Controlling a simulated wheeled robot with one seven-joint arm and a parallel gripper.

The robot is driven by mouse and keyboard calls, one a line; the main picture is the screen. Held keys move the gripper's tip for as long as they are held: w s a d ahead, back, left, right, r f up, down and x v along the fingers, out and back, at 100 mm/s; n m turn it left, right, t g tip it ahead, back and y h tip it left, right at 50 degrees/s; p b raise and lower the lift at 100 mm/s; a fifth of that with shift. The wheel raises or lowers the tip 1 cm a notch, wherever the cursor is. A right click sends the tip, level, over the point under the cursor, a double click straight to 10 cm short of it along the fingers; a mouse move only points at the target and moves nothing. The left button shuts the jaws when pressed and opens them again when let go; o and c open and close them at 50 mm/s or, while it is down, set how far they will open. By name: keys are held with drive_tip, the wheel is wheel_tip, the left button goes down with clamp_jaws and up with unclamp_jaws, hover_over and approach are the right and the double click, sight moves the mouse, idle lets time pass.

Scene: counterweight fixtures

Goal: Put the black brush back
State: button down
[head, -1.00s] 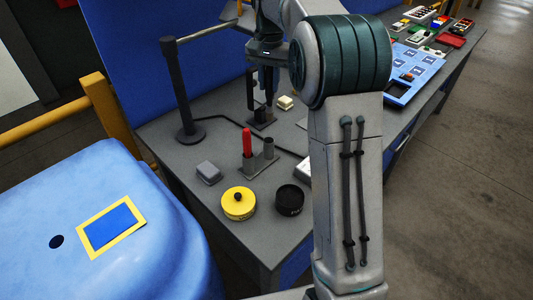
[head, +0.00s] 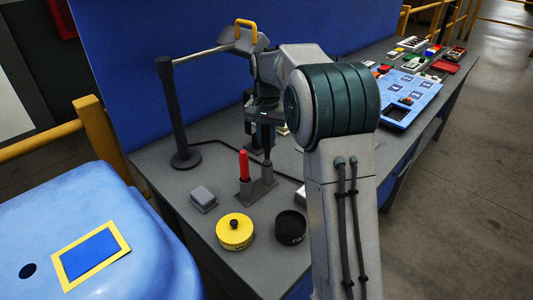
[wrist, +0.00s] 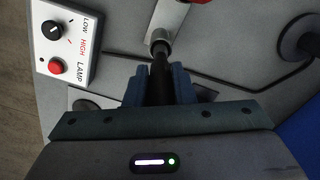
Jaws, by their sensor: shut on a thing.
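The black brush (wrist: 158,82) is a dark upright stick between the blue fingers of my gripper (wrist: 160,86) in the wrist view. My gripper is shut on it. The brush's lower end meets the grey cup (wrist: 160,37) of the holder; I cannot tell how deep it sits. In the head view, my gripper (head: 264,143) is above the grey two-place holder (head: 258,192), and part of the black brush (head: 267,153) shows below it. A red brush (head: 244,164) stands upright in the holder's left place.
A grey block (head: 203,198), yellow round weight (head: 234,231) and black tin (head: 291,226) stand in front. A post (head: 179,115) with a horizontal arm rises at left. A lamp switch box (wrist: 66,42) is beside the holder. A blue tray (head: 405,98) lies farther right.

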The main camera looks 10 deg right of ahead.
sight(266, 159)
drive_tip(key=shift+f, duration=2.1)
drive_tip(key=c, duration=1.2)
unclamp_jaws()
drive_tip(key=shift+f, duration=0.1)
